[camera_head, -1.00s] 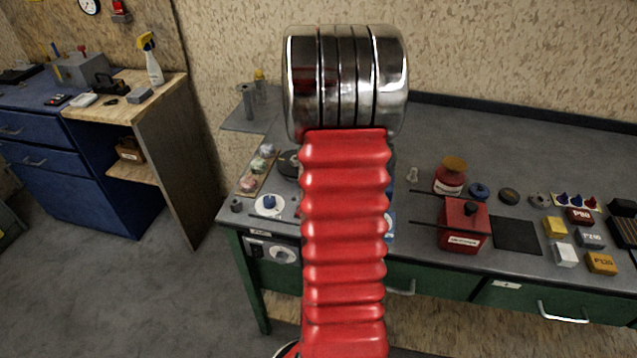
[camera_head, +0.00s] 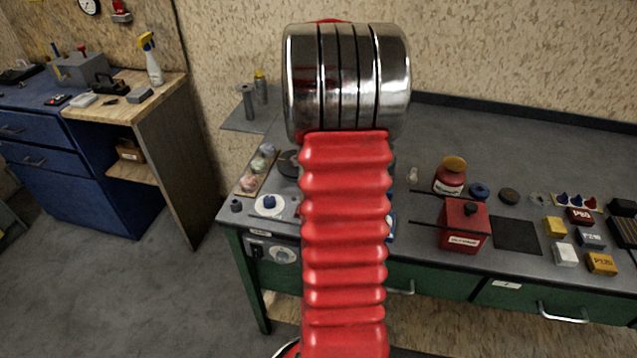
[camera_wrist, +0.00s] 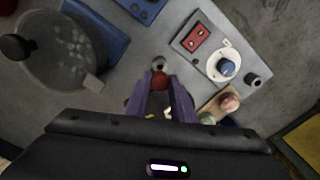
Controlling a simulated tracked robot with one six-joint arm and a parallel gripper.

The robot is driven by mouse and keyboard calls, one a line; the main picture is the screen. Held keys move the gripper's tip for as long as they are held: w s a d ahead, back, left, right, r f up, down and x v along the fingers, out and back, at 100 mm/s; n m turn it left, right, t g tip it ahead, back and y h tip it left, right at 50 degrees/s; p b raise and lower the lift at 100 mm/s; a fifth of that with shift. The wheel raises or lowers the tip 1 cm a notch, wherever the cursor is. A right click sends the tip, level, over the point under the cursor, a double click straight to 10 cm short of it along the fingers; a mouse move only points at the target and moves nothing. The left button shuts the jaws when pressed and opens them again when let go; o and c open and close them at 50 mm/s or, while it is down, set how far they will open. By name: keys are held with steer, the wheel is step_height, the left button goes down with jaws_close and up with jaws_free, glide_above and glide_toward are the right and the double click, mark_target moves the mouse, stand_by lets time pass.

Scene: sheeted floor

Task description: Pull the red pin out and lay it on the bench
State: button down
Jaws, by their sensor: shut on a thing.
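My gripper (camera_wrist: 164,88) shows in the wrist view with its purple fingers closed around the red pin. The red pin (camera_wrist: 159,80) shows as a round red head between the fingertips, above the grey bench (camera_wrist: 135,60). Its shaft is hidden, so I cannot tell whether it still sits in a hole. In the head view my own red arm covers the gripper and the pin. The bench (camera_head: 440,130) extends behind and to the right of the arm.
In the wrist view, a round lidded pot (camera_wrist: 62,60) lies left, and a panel with a red switch (camera_wrist: 196,37) and blue knob (camera_wrist: 227,68) lies right. In the head view, a red box (camera_head: 463,225) and red jar (camera_head: 450,176) stand right of my arm. The back right bench is clear.

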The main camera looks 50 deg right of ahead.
steer(key=shift+r, duration=1.4)
